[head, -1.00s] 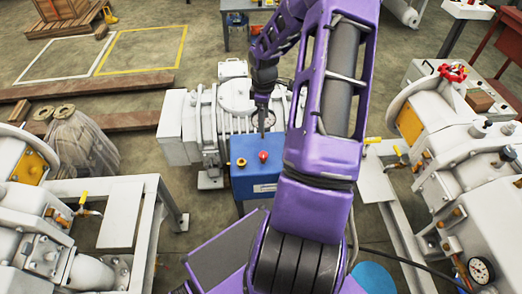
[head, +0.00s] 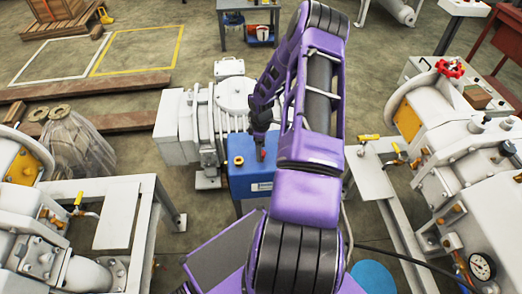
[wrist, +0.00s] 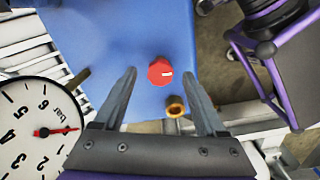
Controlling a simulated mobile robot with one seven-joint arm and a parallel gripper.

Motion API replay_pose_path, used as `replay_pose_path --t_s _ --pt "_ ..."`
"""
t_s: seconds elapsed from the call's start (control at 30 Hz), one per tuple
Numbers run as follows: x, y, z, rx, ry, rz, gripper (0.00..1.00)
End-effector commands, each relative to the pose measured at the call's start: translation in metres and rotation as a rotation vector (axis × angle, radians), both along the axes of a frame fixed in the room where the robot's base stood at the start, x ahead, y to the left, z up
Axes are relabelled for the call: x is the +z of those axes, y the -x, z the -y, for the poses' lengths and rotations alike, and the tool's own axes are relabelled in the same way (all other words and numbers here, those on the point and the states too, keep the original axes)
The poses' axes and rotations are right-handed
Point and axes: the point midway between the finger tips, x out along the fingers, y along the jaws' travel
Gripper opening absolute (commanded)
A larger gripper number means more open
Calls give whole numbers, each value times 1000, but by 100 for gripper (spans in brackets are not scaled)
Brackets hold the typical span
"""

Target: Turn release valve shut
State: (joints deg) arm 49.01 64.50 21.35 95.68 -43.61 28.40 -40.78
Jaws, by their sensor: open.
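A small red knob (wrist: 161,72) with a short white mark sits on the flat face of a blue box (wrist: 95,30); it is the only red knob on this box and looks like the release valve. In the head view the knob (head: 262,155) is partly hidden by my gripper (head: 261,146), which points down over the box (head: 250,185). In the wrist view my gripper (wrist: 160,75) is open, with one finger on each side of the knob. Gaps show between the fingers and the knob. A brass fitting (wrist: 175,106) is beside the knob, also between the fingers.
A pressure gauge (wrist: 40,130) with a red needle is close by my gripper. The white ribbed pump (head: 215,110) stands behind the blue box. Other white machines stand at left (head: 40,225) and right (head: 470,165), the right one near a red handwheel (head: 450,68).

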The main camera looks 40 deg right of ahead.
Motion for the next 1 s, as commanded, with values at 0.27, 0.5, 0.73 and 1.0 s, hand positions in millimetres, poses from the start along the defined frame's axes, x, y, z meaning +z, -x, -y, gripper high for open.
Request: replay_pose_path --t_s 0.27,0.5,0.73,1.0 --pt "-8 0 0 0 1 -1 74" --pt "-8 0 0 0 1 -1 52" --pt "-8 0 0 0 0 -1 10" --pt "-8 0 0 -5 1 -1 0"
